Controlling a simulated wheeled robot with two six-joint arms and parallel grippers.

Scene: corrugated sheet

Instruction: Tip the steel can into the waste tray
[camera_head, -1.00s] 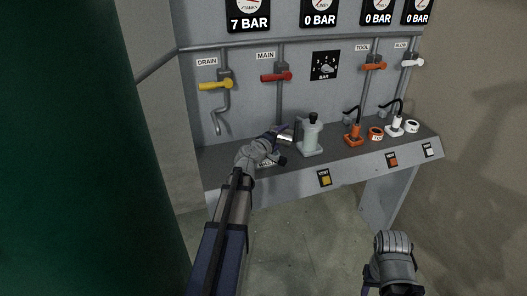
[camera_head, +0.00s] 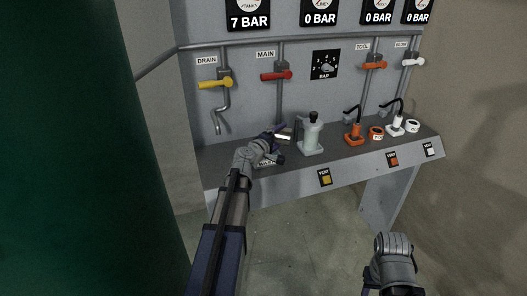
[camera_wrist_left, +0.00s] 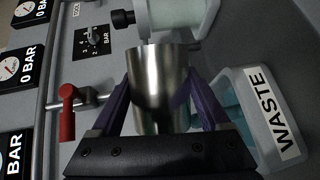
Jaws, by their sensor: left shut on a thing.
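My left gripper (camera_head: 279,134) is shut on the steel can (camera_wrist_left: 158,85), holding it between its purple fingers. The can also shows in the head view (camera_head: 284,138), small and partly covered by the gripper. It lies over on its side, above the bench shelf. The waste tray (camera_wrist_left: 283,118) is a pale, open tray with a WASTE label and bluish contents in the wrist view, beside and below the can. In the head view my gripper and wrist mostly cover the tray. The can's inside is hard to see.
A pale bottle-like unit with a black knob (camera_head: 311,134) stands close to the right of the can. The red MAIN handle (camera_head: 275,76) and yellow DRAIN handle (camera_head: 214,84) project from the panel. Orange (camera_head: 355,133) and white (camera_head: 396,125) fittings stand farther right.

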